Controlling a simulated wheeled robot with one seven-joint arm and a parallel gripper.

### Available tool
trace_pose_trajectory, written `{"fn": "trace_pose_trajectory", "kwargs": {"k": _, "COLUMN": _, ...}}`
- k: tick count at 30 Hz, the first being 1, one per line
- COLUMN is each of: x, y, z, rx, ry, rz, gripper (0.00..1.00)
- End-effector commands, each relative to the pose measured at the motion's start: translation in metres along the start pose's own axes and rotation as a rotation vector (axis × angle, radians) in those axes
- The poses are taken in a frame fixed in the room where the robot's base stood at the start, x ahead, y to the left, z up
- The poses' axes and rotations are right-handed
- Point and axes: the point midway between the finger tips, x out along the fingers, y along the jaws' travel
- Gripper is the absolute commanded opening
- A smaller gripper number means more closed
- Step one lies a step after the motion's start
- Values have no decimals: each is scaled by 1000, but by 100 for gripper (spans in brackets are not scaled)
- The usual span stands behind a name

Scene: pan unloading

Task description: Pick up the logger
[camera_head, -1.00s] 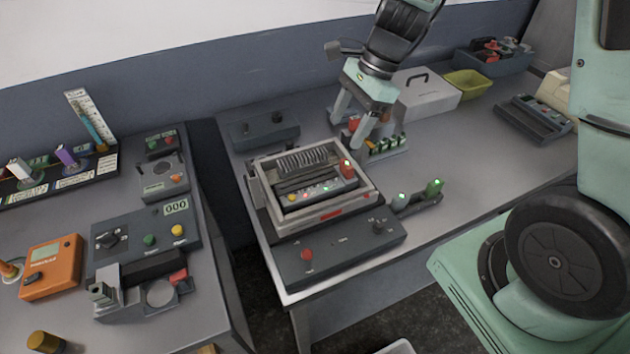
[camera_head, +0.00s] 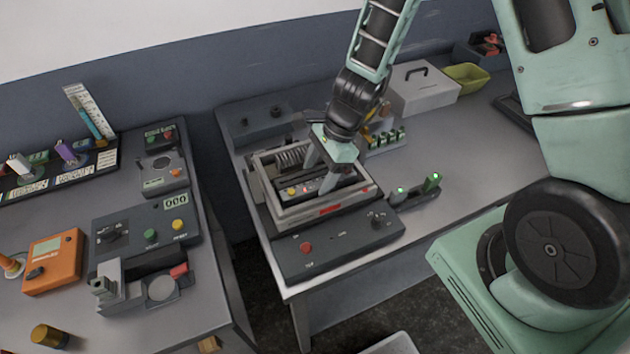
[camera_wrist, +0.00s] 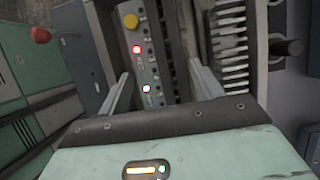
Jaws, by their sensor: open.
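In the wrist view this unit (camera_wrist: 143,50) runs lengthwise between my fingers. My gripper (camera_head: 317,178) is open over the pan, one finger on each side of the unit. In the wrist view the gripper (camera_wrist: 161,88) shows both fingers apart, and I see no clear grip. My gripper hides the unit's right part in the head view. Whether the fingers touch it, I cannot tell.
A coil-like ribbed rack (camera_wrist: 230,45) lies beside the unit in the pan. A control panel with a red knob (camera_head: 306,247) stands in front. A holder with green-lit sticks (camera_head: 415,193) is to the right. A grey case (camera_head: 424,92) and green bin (camera_head: 465,78) stand behind.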

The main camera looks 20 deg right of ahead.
Motion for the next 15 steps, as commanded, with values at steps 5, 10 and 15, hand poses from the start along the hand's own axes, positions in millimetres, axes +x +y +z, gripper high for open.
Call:
{"fn": "trace_pose_trajectory", "kwargs": {"k": 5, "x": 6, "y": 0, "z": 0, "rx": 0, "ry": 0, "rz": 0, "gripper": 65}}
{"fn": "trace_pose_trajectory", "kwargs": {"k": 10, "x": 5, "y": 0, "z": 0, "rx": 0, "ry": 0, "rz": 0, "gripper": 54}}
{"fn": "trace_pose_trajectory", "kwargs": {"k": 15, "x": 5, "y": 0, "z": 0, "rx": -1, "ry": 0, "rz": -1, "gripper": 31}}
